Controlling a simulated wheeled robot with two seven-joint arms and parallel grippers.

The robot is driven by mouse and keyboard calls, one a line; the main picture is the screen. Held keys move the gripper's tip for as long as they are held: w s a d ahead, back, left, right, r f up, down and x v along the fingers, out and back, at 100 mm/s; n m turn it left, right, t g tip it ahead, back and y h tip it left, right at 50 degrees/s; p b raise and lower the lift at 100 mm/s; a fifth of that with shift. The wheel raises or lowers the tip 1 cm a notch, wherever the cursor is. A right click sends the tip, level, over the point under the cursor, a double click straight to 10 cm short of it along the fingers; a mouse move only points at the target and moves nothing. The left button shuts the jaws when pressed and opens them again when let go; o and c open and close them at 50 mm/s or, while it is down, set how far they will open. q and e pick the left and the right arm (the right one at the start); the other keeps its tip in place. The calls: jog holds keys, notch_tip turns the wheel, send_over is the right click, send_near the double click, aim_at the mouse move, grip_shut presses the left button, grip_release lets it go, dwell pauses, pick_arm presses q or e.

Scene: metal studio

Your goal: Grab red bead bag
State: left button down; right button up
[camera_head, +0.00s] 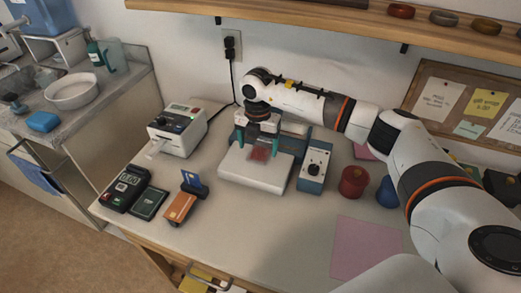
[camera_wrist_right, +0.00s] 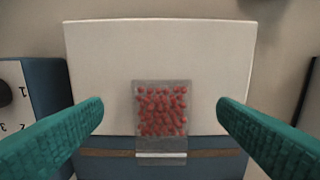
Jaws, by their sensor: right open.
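The red bead bag (camera_head: 258,154) is a small clear pouch of red beads. It lies on a white flat-topped device (camera_head: 240,173) on the table. In the right wrist view the bag (camera_wrist_right: 160,110) is upright in the picture, with a pale strip at its lower end. My right gripper (camera_head: 257,146) is over the bag, pointing down. Its green fingers (camera_wrist_right: 160,108) are open, one on each side of the bag with gaps between. Nothing is held. My left gripper is not in view.
A blue box with a dial (camera_head: 314,167) stands right of the device, then a red jar (camera_head: 353,182) and a blue weight-like object (camera_head: 387,193). A label printer (camera_head: 178,131) and an orange card reader (camera_head: 181,207) are left. A pink sheet (camera_head: 366,250) lies at front right.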

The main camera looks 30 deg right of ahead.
aim_at(258, 155)
notch_tip(258, 155, down, 3)
jog(key=shift+w+f, duration=0.1)
jog(key=shift+c, duration=0.3)
jog(key=c, duration=1)
